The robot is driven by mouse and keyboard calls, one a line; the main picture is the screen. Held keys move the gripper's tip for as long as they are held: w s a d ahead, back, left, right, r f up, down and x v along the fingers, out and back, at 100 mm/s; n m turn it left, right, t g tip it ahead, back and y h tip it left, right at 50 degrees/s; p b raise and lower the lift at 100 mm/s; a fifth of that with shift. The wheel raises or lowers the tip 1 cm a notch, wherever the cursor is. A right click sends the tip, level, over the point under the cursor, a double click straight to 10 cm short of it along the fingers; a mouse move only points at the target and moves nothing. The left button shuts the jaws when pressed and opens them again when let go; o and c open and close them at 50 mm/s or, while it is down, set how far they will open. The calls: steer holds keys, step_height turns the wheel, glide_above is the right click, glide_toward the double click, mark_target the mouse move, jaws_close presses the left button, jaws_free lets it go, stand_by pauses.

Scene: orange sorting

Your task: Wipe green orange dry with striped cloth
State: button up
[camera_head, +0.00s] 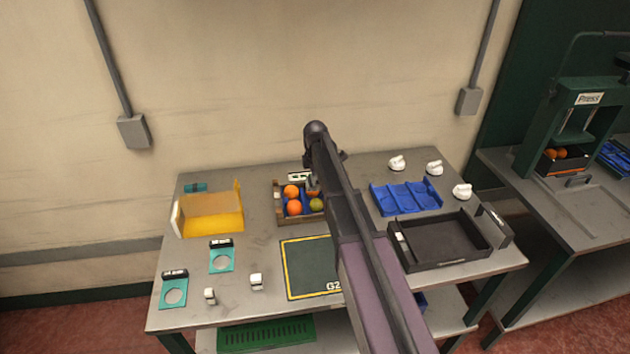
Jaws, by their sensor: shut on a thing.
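A greenish orange (316,204) lies in a small brown crate (300,221) with blue lining at the back middle of the table. Two bright oranges (294,208) are beside it. My gripper (313,189) points down at the crate's back right, just above or touching the greenish orange; I cannot tell which. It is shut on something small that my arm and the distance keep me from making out. I cannot pick out a striped cloth.
Around the crate are a yellow tray (212,229), a blue divided tray (404,197), a black tray (445,256) and a dark yellow-edged mat (300,282). White crumpled-looking items (434,168) sit back right. Teal plates (221,260) lie front left. A press (570,110) stands right.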

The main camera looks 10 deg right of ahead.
mark_target(317, 200)
steer(key=shift+f+b, duration=2.8)
steer(key=shift+f, duration=0.1)
steer(key=shift+f+b, duration=0.5)
steer(key=shift+d, duration=0.25)
stand_by(1.0)
steer(key=shift+s+d, duration=0.1)
steer(key=shift+d, duration=0.4)
steer(key=shift+c, duration=0.5)
steer(key=shift+a, duration=0.2)
steer(key=shift+a, duration=1.25)
